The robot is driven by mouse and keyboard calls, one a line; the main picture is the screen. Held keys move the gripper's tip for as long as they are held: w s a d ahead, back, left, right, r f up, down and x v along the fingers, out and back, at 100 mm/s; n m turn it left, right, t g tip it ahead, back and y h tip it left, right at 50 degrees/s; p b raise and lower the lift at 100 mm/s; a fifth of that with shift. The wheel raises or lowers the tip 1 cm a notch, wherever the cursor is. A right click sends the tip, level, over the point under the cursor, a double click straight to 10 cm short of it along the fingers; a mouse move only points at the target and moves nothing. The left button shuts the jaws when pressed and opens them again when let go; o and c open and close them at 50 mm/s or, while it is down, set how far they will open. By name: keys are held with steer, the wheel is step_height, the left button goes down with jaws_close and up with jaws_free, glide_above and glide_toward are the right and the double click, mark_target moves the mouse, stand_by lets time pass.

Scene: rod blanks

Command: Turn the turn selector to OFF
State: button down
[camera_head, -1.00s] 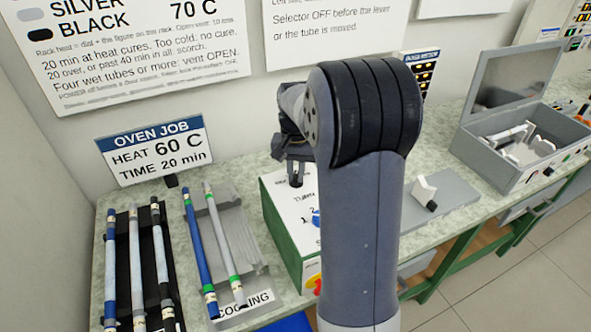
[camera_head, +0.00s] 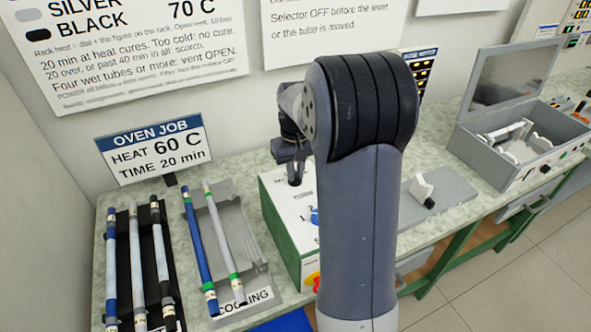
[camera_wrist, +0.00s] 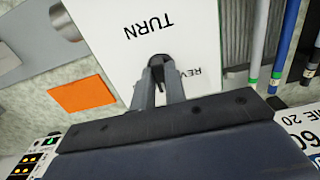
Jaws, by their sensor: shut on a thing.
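The turn selector (camera_wrist: 157,62) is a small dark knob on a white panel, beside the printed words TURN and REV in the wrist view. My gripper (camera_wrist: 160,72) is shut on it, with a finger on each side. The fingers hide most of the knob and any other position marks, so I cannot read its setting. In the head view my gripper (camera_head: 296,177) is low over the white top of the green-sided box (camera_head: 279,228). My arm hides the right part of that box.
A blue numbered part (camera_head: 314,215) sits on the box nearer me. Left are a cooling rack (camera_head: 238,225) with rods and a black rack (camera_head: 146,262) with several rods. An open grey case (camera_head: 510,180) stands right. An orange patch (camera_wrist: 82,95) shows in the wrist view.

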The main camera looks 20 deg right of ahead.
mark_target(296, 174)
stand_by(0.3)
steer(key=c, duration=1.4)
jaws_free()
steer(key=shift+c, duration=0.2)
steer(key=shift+r, duration=0.1)
step_height(296, 174, up, 11)
steer(key=shift+b, duration=0.4)
steer(key=shift+f, duration=0.2)
step_height(296, 174, down, 11)
steer(key=shift+r+p, duration=0.1)
steer(key=shift+p, duration=0.3)
